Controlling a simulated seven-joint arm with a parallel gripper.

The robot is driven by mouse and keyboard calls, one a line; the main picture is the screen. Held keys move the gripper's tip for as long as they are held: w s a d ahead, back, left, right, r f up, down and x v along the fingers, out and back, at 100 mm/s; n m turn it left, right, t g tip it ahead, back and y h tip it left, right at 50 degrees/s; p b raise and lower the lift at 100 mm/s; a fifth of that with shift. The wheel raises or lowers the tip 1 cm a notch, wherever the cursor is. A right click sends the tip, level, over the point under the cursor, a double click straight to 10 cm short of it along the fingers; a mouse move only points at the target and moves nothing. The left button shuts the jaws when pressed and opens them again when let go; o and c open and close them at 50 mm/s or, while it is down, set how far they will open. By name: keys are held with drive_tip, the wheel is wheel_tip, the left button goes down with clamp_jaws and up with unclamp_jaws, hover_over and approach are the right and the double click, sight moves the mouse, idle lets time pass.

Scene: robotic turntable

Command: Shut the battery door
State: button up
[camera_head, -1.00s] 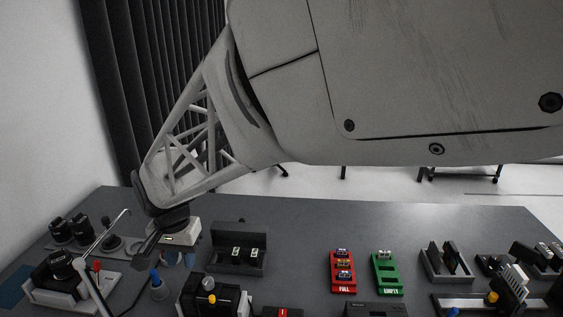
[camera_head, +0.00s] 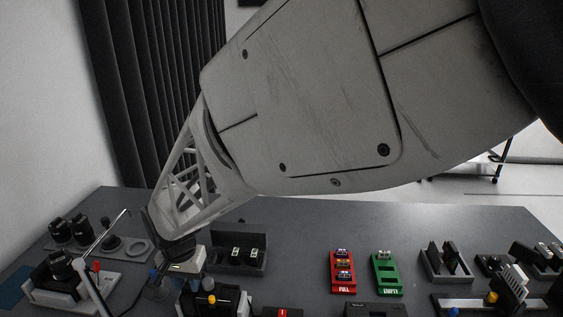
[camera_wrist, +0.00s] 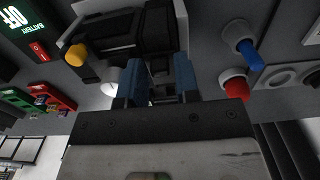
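A black device body (camera_head: 200,302) sits at the bottom edge of the head view, left of centre, with a yellow knob and a pale round knob on top. In the wrist view the device (camera_wrist: 105,32) lies just beyond the fingers. Its battery door cannot be clearly told apart from the rest of the dark body. My gripper (camera_wrist: 157,75) has two blue fingers with a narrow gap between them. It is open, with nothing seen held, and points down at the device. In the head view its fingers are largely hidden behind the wrist and the clutter.
A blue-tipped item (camera_wrist: 245,50) and a red-topped item (camera_wrist: 235,85) stand beside the fingers. A black tray (camera_head: 238,262), red rack (camera_head: 343,286) and green rack (camera_head: 393,288) stand rightward. The table's back right (camera_head: 460,222) is clear.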

clamp_jaws()
